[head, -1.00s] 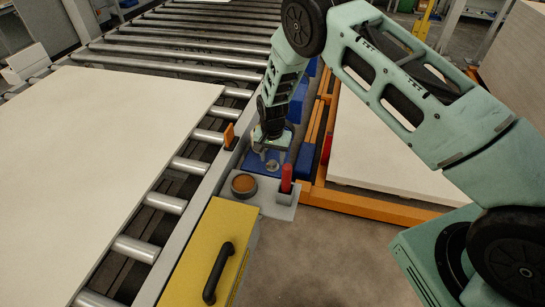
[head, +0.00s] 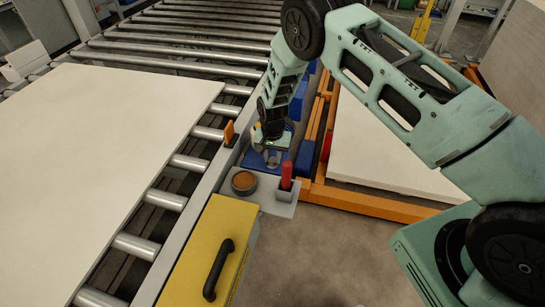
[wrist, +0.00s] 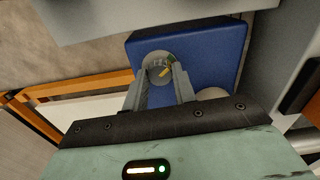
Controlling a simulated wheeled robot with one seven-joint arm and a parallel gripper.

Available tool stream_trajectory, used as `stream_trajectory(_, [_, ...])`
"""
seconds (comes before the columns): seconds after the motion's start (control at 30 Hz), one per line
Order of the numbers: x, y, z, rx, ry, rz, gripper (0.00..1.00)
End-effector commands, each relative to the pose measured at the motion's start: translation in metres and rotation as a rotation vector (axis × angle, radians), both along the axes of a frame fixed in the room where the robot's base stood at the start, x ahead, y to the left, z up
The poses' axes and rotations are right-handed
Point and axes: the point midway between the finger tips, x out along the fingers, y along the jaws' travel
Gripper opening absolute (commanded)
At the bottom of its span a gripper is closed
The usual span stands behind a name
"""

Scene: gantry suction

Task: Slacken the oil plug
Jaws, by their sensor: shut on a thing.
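The oil plug (wrist: 165,69) shows in the wrist view as a small yellowish piece on a round grey disc, set on a blue block (wrist: 215,50). My gripper (wrist: 161,72) is shut on the plug, with one finger on each side of it. In the head view my gripper (head: 271,153) points down at the blue block (head: 254,161), just beyond a grey bracket. My gripper hides most of the plug there. A second pale round piece (wrist: 212,94) on the block is partly hidden by my gripper's body.
The grey bracket (head: 266,195) holds a brown-topped round cup (head: 243,182) and an upright red piece (head: 286,172). A yellow cover with a black handle (head: 218,270) is nearer. The roller conveyor with a pale board (head: 100,165) lies left, an orange frame (head: 370,202) right.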

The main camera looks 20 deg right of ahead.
Motion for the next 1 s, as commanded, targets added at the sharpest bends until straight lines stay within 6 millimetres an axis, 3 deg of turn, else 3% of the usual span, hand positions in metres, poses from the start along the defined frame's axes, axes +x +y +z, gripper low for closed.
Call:
stream_trajectory(0.7, [0.0004,0.0001,-0.0012,0.000,0.000,0.479,0.04])
stream_trajectory(1.0, [0.0003,-0.0002,-0.0002,0.000,0.000,0.590,0.04])
